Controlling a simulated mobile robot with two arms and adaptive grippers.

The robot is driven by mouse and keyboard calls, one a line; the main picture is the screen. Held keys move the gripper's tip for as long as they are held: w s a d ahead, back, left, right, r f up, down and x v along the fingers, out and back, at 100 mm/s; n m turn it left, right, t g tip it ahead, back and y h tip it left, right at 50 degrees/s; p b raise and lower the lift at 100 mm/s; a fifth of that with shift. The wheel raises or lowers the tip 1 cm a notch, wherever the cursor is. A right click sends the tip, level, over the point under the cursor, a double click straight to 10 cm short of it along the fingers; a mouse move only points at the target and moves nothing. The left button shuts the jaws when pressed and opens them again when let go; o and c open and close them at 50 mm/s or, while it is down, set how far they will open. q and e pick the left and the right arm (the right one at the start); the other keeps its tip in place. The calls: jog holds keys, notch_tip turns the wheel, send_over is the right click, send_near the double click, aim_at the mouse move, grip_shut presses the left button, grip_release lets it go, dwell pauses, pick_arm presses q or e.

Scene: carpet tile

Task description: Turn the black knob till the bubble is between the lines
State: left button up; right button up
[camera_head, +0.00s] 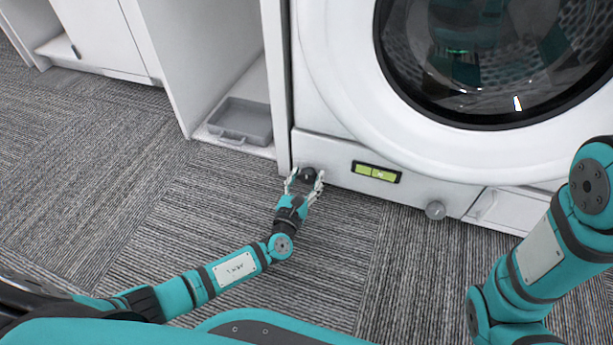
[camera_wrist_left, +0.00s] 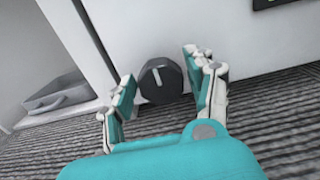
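The black knob (camera_head: 307,175) sits low on the front left of the washing machine (camera_head: 337,154). In the left wrist view the knob (camera_wrist_left: 160,80) has a pale line on its face. My left gripper (camera_head: 304,178) is open, with its fingers either side of the knob; the wrist view shows gaps between the fingertips (camera_wrist_left: 158,72) and the knob. The level (camera_head: 376,172) is a black-framed green vial on the machine's front, right of the knob. The bubble's place between the lines is too small to tell. My right arm shows at the right; its gripper is out of view.
A grey tray (camera_head: 240,121) lies in the open white cabinet at the left. The carpet (camera_head: 150,190) in front is clear.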

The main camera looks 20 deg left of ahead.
pick_arm(q)
jog(key=c, duration=0.8)
jog(key=shift+r, duration=0.1)
jog(key=m+p, duration=0.2)
jog(key=shift+r+m, duration=0.1)
jog(key=shift+m, duration=0.3)
jog(key=m+p, duration=0.3)
jog(key=m, duration=0.2)
jog(key=shift+d, duration=0.1)
jog(key=m+p, duration=0.2)
jog(key=m, duration=0.3)
jog(key=shift+w+d+m, duration=0.1)
jog(key=shift+m, duration=0.3)
jog(key=shift+f+m+p, duration=0.15)
jog(key=shift+m+p, duration=0.25)
jog(key=shift+m, duration=0.6)
jog(key=shift+f+m+p, duration=0.15)
jog(key=shift+m+p, duration=0.25)
jog(key=shift+m, duration=0.6)
jog(key=shift+d, duration=0.1)
